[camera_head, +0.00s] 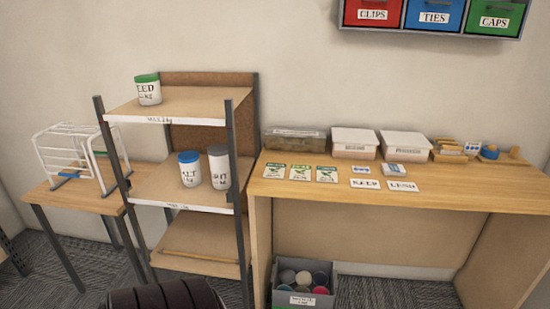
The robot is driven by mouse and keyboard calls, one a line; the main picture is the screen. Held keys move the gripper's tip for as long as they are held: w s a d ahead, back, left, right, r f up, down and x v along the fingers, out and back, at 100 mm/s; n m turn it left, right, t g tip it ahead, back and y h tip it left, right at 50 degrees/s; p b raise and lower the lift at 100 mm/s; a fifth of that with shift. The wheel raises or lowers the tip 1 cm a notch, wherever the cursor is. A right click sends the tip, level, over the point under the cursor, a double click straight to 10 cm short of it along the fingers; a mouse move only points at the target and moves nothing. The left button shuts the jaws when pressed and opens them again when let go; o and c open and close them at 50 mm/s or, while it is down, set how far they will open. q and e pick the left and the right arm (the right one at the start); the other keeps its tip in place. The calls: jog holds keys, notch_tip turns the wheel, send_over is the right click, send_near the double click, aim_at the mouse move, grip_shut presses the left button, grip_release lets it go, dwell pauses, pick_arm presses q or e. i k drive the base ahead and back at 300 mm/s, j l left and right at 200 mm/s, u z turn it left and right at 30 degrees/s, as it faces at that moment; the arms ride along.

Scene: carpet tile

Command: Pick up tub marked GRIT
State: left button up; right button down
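A white tub with a grey lid (219,168) stands upright on the middle board of the shelf unit, near its right post. Its label is turned partly away; the letters that show end in "IT", which fits GRIT. A white tub with a blue lid (189,170) stands just left of it, its label ending in what looks like "LT". A white tub with a green lid (149,91) stands on the top board, and "EED" shows on it. Neither of my grippers is in view.
The shelf unit (180,198) has dark posts; the right ones stand close to the grey-lidded tub. A wooden bench (440,197) at right holds cards and boxes. A grey crate (318,301) sits below it. A white rack (75,150) stands on a small table at left.

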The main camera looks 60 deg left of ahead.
aim_at(218, 154)
jog(key=u, duration=2.3)
jog(key=i+j+z, duration=0.1)
jog(key=i+j, duration=0.2)
jog(key=i+j+z, duration=0.15)
jog(key=j, duration=0.35)
jog(key=i, duration=0.1)
